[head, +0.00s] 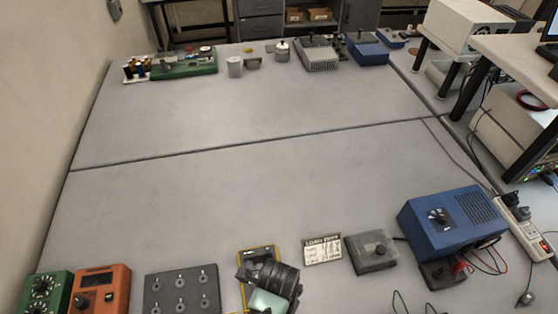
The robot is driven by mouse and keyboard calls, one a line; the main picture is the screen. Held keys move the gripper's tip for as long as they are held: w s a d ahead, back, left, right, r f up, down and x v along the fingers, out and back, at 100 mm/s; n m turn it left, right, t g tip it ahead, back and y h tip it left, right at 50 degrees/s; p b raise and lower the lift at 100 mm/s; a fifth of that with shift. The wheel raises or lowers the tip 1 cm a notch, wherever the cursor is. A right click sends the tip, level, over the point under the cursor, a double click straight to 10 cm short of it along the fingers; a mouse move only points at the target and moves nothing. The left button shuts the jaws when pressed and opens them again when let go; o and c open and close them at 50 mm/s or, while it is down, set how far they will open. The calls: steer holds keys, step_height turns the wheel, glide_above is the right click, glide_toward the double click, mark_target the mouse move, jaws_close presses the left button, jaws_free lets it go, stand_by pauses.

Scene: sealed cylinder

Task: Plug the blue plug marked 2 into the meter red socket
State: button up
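A yellow-edged device (258,252), which looks like the meter, lies at the front middle of the bench. Dark, rounded parts of my arm with a pale green patch cover most of it. The meter's red socket is hidden. My gripper (268,299) seems to be at the bottom edge of the picture, over or in front of the meter; its fingers cannot be made out. I cannot make out the blue plug marked 2.
Left of the meter are a dark panel with knobs (182,291), an orange device (100,290) and a green box (45,293). Right are a label card (322,250), a grey box (371,252) and a blue power supply (452,222). The bench middle (250,150) is clear.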

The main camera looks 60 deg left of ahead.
stand_by(0.3)
jaws_close()
steer(key=shift+r, duration=0.1)
step_height(320, 180, up, 10)
steer(key=shift+f+b, duration=0.1)
steer(key=shift+b, duration=0.65)
steer(key=shift+w, duration=0.1)
